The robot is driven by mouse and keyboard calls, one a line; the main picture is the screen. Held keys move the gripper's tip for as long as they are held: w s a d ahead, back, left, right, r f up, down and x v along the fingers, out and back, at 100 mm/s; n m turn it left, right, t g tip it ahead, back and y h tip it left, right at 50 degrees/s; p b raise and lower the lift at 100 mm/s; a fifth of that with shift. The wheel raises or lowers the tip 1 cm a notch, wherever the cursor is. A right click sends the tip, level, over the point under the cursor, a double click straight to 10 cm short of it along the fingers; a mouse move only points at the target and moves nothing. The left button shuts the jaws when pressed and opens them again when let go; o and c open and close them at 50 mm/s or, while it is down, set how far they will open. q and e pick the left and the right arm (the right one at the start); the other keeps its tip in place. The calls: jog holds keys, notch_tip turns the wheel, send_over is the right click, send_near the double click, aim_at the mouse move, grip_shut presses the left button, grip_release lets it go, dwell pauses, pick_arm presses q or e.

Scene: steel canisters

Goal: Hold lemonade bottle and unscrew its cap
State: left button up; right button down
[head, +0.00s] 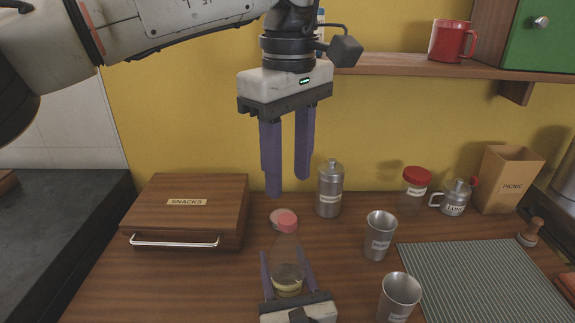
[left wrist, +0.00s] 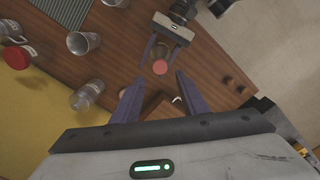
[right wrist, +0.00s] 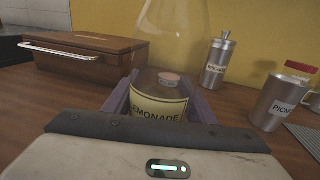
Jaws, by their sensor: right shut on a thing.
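The clear lemonade bottle (head: 287,262) stands upright near the front of the wooden counter, with a pinkish-red cap (head: 287,221) on top. Its yellow label (right wrist: 158,108) faces my right wrist camera. My right gripper (head: 285,256) is shut on the bottle's body, one finger on each side. My left gripper (head: 288,186) points down above the cap, open and empty, its fingertips apart from it. In the left wrist view the cap (left wrist: 160,67) shows beyond and between the open fingers.
A wooden snacks case (head: 190,208) stands left of the bottle. A steel canister (head: 330,192) stands behind right, with steel cups (head: 380,236) to the right. A small pale disc (head: 277,214) lies behind the cap. A ribbed mat (head: 480,280) covers the right side.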

aim_at(288, 218)
pick_arm(q)
jog(key=m, duration=1.3)
jog(key=shift+w+m, duration=0.1)
jog(key=shift+m, duration=0.2)
jog(key=shift+a+f+m, duration=0.1)
jog(key=shift+f+m, duration=0.2)
jog(key=shift+f, duration=0.2)
notch_tip(288, 218, down, 7)
